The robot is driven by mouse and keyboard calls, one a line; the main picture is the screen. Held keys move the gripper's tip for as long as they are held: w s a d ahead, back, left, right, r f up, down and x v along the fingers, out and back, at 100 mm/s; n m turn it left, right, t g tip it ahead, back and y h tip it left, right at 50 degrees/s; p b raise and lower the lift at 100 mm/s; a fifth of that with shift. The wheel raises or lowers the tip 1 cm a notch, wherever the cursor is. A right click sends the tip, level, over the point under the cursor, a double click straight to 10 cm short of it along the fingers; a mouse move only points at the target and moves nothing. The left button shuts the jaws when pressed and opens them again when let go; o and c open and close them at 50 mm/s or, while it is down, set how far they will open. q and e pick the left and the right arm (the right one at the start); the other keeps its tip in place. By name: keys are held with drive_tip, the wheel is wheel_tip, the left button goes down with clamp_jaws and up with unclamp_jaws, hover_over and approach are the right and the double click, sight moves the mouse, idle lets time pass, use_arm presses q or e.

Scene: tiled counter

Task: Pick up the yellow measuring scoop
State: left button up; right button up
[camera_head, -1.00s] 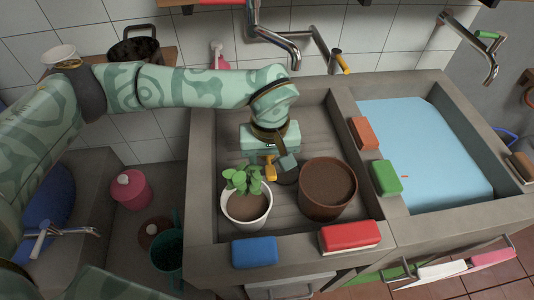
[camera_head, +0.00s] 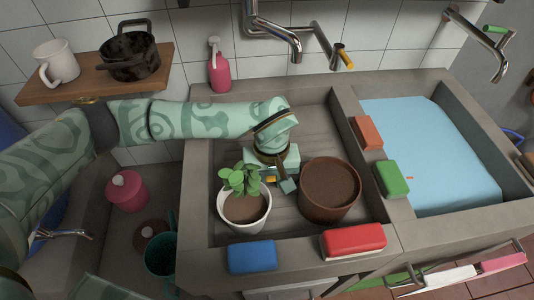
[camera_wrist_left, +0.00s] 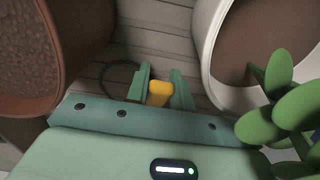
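The yellow measuring scoop (camera_head: 270,179) is low in the left sink basin, between the plant pot and the brown pot. The head view shows only a small part of it below my left gripper (camera_head: 280,183). In the left wrist view, the yellow end of the scoop (camera_wrist_left: 159,93) stands between the two green fingers of my left gripper (camera_wrist_left: 161,80). The fingers are close together, one on each side of the scoop, and appear shut on it. The rest of the scoop is hidden. My right gripper is not in view.
A white pot (camera_head: 243,222) with a leafy plant and a brown pot (camera_head: 330,190) stand close on either side of my left gripper. Blue (camera_head: 252,257) and red (camera_head: 354,241) sponges lie on the front rim. A faucet (camera_head: 282,38) hangs above the basin.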

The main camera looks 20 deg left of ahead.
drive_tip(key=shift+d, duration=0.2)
use_arm(q)
drive_tip(key=shift+r, duration=0.25)
wheel_tip(320, 180, up, 28)
drive_tip(key=p, duration=0.7)
drive_tip(key=shift+f, duration=0.2)
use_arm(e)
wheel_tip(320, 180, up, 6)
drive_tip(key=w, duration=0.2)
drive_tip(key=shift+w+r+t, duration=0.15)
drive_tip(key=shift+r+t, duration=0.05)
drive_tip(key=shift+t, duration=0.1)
use_arm(q)
clamp_jaws()
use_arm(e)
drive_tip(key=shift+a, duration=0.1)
